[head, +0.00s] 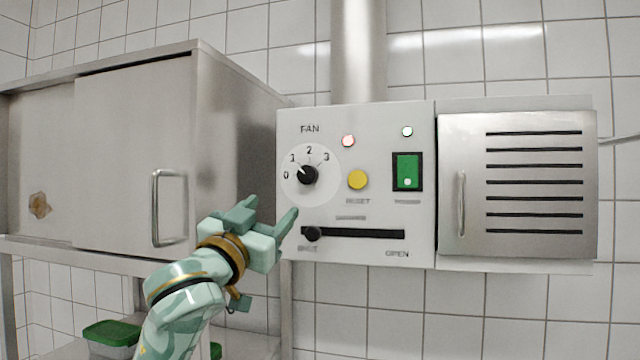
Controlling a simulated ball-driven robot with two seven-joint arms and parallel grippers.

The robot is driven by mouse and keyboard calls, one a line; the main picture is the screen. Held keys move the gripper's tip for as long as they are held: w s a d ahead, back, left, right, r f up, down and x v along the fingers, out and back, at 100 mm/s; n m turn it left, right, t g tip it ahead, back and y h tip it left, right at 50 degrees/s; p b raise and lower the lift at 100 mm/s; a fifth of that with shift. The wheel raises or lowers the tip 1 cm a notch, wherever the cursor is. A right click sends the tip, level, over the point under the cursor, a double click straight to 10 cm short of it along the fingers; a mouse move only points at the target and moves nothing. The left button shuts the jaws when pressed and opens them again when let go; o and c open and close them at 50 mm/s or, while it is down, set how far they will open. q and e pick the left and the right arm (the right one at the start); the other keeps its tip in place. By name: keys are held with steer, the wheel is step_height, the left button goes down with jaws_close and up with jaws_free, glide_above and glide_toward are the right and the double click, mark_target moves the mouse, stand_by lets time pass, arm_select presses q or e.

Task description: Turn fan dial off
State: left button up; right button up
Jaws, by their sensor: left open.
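The fan dial (308,175) is a black knob on a round white plate marked 0, 1, 2 and 3, under the word FAN on the grey control panel (375,118). Its white mark points up and left, seemingly toward 1. My left gripper (268,210) is open and empty, below and left of the dial, apart from it in the picture. Its fingers point up and right. The dial is not covered. My right gripper is not in view.
The panel also has a yellow reset button (358,180), a green switch (407,171) and a slider knob (312,234) at the left end of its slot. A steel cabinet (130,150) stands left; a slotted vent box (520,185) is right.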

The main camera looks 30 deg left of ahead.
arm_select(q)
steer(key=n+p, duration=0.1)
steer(key=p, duration=0.4)
glide_toward(305, 177)
steer(key=x, duration=0.4)
steer(key=w+r, duration=0.1)
steer(key=w+r+p, duration=0.1)
steer(key=w, duration=0.1)
steer(key=shift+a+y, duration=0.1)
steer(key=shift+y, duration=0.3)
steer(key=shift+w+a+r+p, duration=0.1)
steer(key=shift+w+p, duration=0.25)
steer(key=shift+w+a, duration=0.1)
steer(key=shift+w, duration=0.3)
steer(key=shift+s, duration=0.15)
steer(key=c, duration=1)
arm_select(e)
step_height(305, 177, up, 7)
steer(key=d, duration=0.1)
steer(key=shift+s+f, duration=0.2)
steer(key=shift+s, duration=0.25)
